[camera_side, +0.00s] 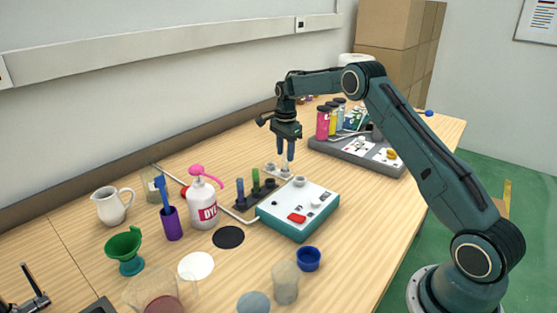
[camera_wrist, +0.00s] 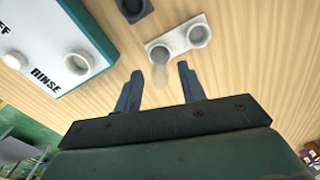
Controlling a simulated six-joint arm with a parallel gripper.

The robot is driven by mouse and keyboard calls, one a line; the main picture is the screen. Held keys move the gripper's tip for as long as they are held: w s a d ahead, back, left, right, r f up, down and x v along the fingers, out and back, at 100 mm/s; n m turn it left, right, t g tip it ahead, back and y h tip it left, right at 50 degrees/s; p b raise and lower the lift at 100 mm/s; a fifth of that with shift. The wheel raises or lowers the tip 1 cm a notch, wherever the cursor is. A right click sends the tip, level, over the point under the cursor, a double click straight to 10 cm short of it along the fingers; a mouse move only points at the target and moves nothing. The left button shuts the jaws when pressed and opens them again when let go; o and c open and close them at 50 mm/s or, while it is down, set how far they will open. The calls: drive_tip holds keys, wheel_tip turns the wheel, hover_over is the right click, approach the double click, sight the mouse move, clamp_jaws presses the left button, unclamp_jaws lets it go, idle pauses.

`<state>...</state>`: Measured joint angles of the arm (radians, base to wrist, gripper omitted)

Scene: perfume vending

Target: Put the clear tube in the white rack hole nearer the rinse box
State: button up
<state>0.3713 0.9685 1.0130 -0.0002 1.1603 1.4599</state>
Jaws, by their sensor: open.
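The white rack (camera_wrist: 179,38) has two round holes; it also shows in the side view (camera_side: 271,169) below my gripper. The clear tube (camera_wrist: 160,72) is a faint, see-through shape at the rack hole nearer the rinse box, and appears to stand in it. The other hole (camera_wrist: 199,36) looks empty. The rinse box (camera_wrist: 48,45) is white and teal, left of the rack in the wrist view, and sits in front of it in the side view (camera_side: 301,207). My gripper (camera_wrist: 160,75) is open, its fingers apart on both sides of the tube. I cannot make out the tube in the side view.
A dark rack with coloured tubes (camera_side: 256,185) stands beside the rinse box. A white pump bottle (camera_side: 203,203), purple cup (camera_side: 172,223) and green funnel (camera_side: 124,250) stand to the left. A grey tray (camera_side: 355,151) with coloured bottles lies behind right.

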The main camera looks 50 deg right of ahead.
wheel_tip(320, 180, up, 8)
idle(0.4)
idle(0.5)
drive_tip(key=shift+s+a+r, duration=0.1)
drive_tip(key=shift+a+r, duration=0.2)
drive_tip(key=shift+r, duration=0.2)
drive_tip(key=s+a+r+n+t, duration=0.3)
drive_tip(key=s+a+r+n, duration=0.7)
drive_tip(key=s+a+r, duration=0.5)
drive_tip(key=s+a+f+n+t, duration=0.1)
drive_tip(key=s+a+n, duration=0.1)
drive_tip(key=s, duration=0.6)
drive_tip(key=s+a+f+n, duration=0.1)
drive_tip(key=s+a+n, duration=0.1)
drive_tip(key=s+n, duration=0.3)
drive_tip(key=s+a+f+n+t, duration=0.1)
drive_tip(key=s+n, duration=0.3)
drive_tip(key=s, duration=0.7)
drive_tip(key=shift+s+a+f+t, duration=0.3)
drive_tip(key=shift+a+f, duration=0.25)
drive_tip(key=shift+a, duration=0.35)
